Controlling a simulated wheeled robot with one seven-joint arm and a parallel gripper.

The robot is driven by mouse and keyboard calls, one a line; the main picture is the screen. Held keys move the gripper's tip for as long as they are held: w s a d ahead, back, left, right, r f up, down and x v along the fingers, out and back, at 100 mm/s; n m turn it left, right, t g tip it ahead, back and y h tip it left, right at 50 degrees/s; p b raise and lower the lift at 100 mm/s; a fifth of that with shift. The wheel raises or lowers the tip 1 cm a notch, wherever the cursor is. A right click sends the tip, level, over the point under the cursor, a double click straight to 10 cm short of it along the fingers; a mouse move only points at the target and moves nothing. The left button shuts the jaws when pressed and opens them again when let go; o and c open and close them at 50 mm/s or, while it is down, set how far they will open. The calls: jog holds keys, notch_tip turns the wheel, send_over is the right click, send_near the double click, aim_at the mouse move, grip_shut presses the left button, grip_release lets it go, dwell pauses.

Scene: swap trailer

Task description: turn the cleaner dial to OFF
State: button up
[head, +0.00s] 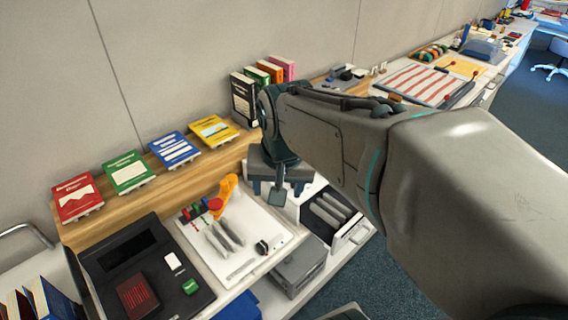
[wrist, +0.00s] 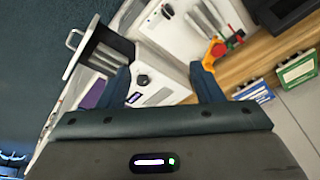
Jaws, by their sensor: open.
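In the wrist view a dark dial (wrist: 143,80) shows on a white face, between my fingers in the picture and nearer the left one. Its markings and setting are too small to read.
An open drawer (head: 345,237) with grey cylinders lies to the right. A black device (head: 145,270) is at left. Books (head: 275,72) stand behind my gripper.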

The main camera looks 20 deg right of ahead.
jog(key=w+d+f+m+g+b, duration=0.15)
jog(key=w+d+f+m, duration=0.25)
jog(key=w+d+m, duration=0.45)
jog(key=w+d+f+m+g, duration=0.2)
jog(key=w+d+f+m, duration=0.3)
jog(key=w+m, duration=0.6)
jog(key=shift+n+t, duration=0.25)
jog(key=shift+n, duration=0.3)
jog(key=f, duration=0.4)
jog(key=f+p, duration=0.1)
jog(key=f, duration=0.3)
jog(key=w+f+p, duration=0.1)
jog(key=f, duration=0.3)
jog(key=shift+d+f, duration=0.25)
jog(key=shift+d, duration=0.1)
jog(key=c, duration=1)
